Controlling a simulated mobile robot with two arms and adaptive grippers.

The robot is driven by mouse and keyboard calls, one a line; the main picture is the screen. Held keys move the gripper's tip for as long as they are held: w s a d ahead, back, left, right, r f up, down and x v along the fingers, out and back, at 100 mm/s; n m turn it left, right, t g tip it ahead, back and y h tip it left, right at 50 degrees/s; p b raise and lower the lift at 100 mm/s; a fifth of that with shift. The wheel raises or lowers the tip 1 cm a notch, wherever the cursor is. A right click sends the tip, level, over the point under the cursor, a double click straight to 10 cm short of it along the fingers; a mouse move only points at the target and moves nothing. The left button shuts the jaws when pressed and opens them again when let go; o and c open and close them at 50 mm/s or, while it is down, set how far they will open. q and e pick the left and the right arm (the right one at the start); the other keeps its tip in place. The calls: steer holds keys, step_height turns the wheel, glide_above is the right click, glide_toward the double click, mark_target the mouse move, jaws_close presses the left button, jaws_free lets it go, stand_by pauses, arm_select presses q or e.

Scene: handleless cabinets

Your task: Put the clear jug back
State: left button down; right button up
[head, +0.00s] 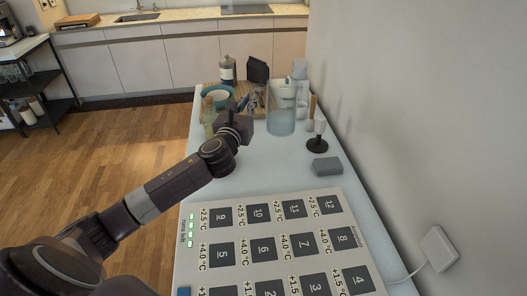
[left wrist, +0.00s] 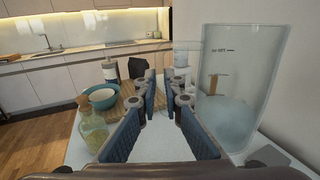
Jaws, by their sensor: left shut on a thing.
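The clear jug (head: 281,121) is a tall see-through vessel with a bluish base and measuring marks on its wall. In the left wrist view the jug (left wrist: 240,95) fills the right side, upright. My left gripper (head: 252,103) is at the jug's left side. In the left wrist view the blue-padded fingers (left wrist: 164,92) of my left gripper are shut on the jug's see-through handle side, though the contact is hard to make out. Whether the jug's base touches the table is unclear. My right gripper is not in view.
On the pale table (head: 255,165) stand a glass bottle (head: 208,120), a teal bowl (head: 217,93), a white-and-blue canister (head: 227,71), a dark upright block (head: 257,69), a black stand (head: 317,145) and a grey block (head: 326,167). A numbered panel (head: 233,229) lies in front. A wall borders the right.

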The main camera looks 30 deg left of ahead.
arm_select(q)
step_height(320, 180, down, 17)
steer(key=b, duration=0.4)
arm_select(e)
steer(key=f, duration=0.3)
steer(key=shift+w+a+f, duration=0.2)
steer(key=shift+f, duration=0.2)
arm_select(q)
steer(key=shift+s, duration=0.1)
steer(key=c, duration=2.4)
jaws_free()
steer(key=shift+f, duration=0.25)
steer(key=o, duration=0.3)
steer(key=shift+s+d, duration=0.1)
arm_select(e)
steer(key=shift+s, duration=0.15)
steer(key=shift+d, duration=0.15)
